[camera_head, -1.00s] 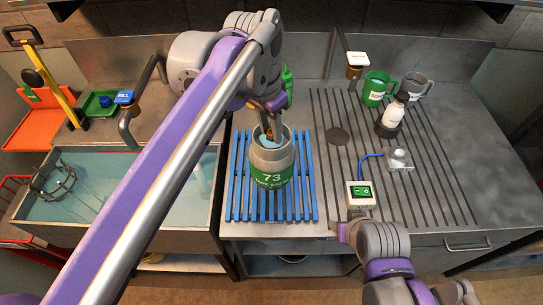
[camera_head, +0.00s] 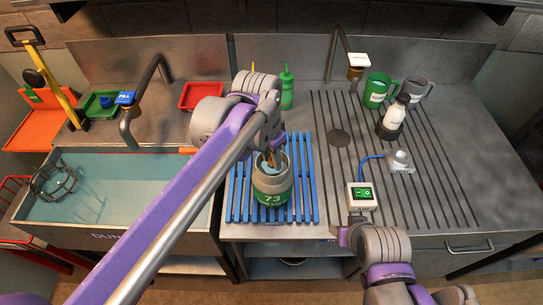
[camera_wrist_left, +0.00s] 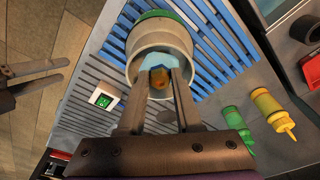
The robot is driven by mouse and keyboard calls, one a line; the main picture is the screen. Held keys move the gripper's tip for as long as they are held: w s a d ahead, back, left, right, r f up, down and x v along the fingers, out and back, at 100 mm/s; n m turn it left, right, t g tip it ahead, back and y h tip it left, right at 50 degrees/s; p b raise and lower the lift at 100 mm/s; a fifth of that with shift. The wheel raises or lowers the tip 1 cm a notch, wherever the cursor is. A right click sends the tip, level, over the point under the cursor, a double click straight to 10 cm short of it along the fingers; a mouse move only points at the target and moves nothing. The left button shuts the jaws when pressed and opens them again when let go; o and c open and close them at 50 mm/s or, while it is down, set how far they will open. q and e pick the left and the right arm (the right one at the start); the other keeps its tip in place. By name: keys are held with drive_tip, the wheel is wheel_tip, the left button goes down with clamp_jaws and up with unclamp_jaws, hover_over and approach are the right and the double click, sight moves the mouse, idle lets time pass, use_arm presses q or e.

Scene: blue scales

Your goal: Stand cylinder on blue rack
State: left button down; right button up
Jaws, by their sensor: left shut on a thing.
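The cylinder (camera_head: 272,190) is a grey gas-bottle shape with a green band marked 73. It looks upright over the blue slatted rack (camera_head: 236,200), and I cannot tell whether its base touches the slats. My left gripper (camera_head: 268,158) is shut on the blue and orange-brown valve inside the cylinder's open collar. In the left wrist view, the fingers (camera_wrist_left: 160,78) reach into the collar of the cylinder (camera_wrist_left: 160,32), above the rack (camera_wrist_left: 100,72). My right gripper (camera_head: 338,233) is at the counter's front edge; in the left wrist view its two fingers (camera_wrist_left: 64,71) are apart and empty.
The sink (camera_head: 140,205) is left. The ribbed right counter is mostly clear.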

use_arm(q)
drive_tip(key=shift+f, duration=0.15)
drive_tip(key=c, duration=0.6)
unclamp_jaws()
wheel_tip(320, 180, up, 12)
drive_tip(key=s+a, duration=0.1)
drive_tip(key=s+a+f+n+t, duration=0.2)
drive_tip(key=s+a+f+n, duration=0.2)
drive_tip(key=s+a+f, duration=0.2)
drive_tip(key=s+a+f+n+t+y, duration=0.1)
drive_tip(key=s+a+f+n, duration=0.4)
drive_tip(key=a+f, duration=0.5)
wheel_tip(320, 180, down, 5)
drive_tip(key=shift+s+a+r+t+p, duration=0.1)
drive_tip(key=shift+s+a+t+p, duration=0.25)
drive_tip(key=shift+s+t, duration=0.45)
